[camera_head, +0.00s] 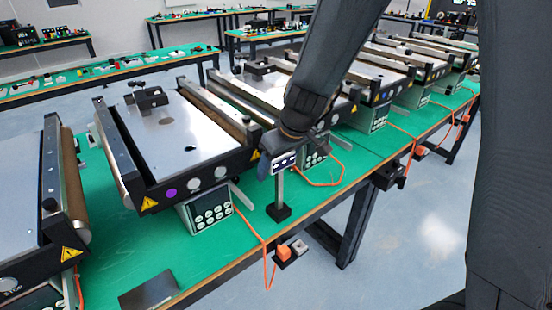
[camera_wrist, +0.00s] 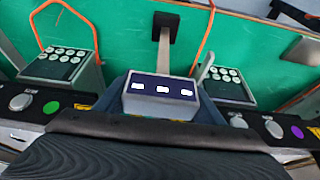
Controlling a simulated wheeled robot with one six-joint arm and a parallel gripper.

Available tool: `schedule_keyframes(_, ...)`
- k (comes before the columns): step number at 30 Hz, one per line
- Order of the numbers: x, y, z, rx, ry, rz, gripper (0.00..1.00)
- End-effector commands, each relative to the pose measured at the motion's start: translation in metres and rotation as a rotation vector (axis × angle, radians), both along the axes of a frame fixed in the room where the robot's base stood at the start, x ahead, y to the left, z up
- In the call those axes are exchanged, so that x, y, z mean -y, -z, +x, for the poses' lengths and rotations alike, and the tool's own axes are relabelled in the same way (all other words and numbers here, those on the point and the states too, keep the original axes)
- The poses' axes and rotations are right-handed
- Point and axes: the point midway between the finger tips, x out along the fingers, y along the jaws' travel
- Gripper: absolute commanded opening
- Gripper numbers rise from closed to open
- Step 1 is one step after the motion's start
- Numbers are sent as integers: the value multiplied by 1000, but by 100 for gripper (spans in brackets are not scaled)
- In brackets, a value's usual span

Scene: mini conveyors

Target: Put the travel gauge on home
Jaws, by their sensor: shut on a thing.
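The travel gauge (camera_head: 284,161) looks like a small grey box with a dark blue panel, on a thin silver post with a black foot on the green bench. In the wrist view the travel gauge (camera_wrist: 160,88) sits in the middle, its panel bearing three white marks too small to read. My gripper (camera_head: 276,148) is at the box and shut on it. In the wrist view my gripper (camera_wrist: 162,106) shows dark fingers on both sides of the box. The gripped part, and any pointer or slider, is hidden.
A mini conveyor (camera_head: 164,137) stands left of the post, with a keypad box (camera_head: 211,207) at its front. More conveyors line the bench to the right. An orange cable (camera_head: 252,226) hangs over the bench edge. A dark flat plate (camera_head: 148,289) lies near the front left.

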Motion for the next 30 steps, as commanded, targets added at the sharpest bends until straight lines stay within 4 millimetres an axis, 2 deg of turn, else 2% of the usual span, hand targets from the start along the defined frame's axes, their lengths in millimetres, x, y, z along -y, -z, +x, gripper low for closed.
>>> schedule_keyframes(14, 0, 4, 1, 3, 0, 1, 0)
schedule_keyframes(15, 0, 5, 0, 0, 0, 0, 66)
schedule_keyframes(18, 0, 4, 0, 0, 0, 0, 81)
schedule_keyframes(30, 0, 1, -1, -2, 1, 1, 81)
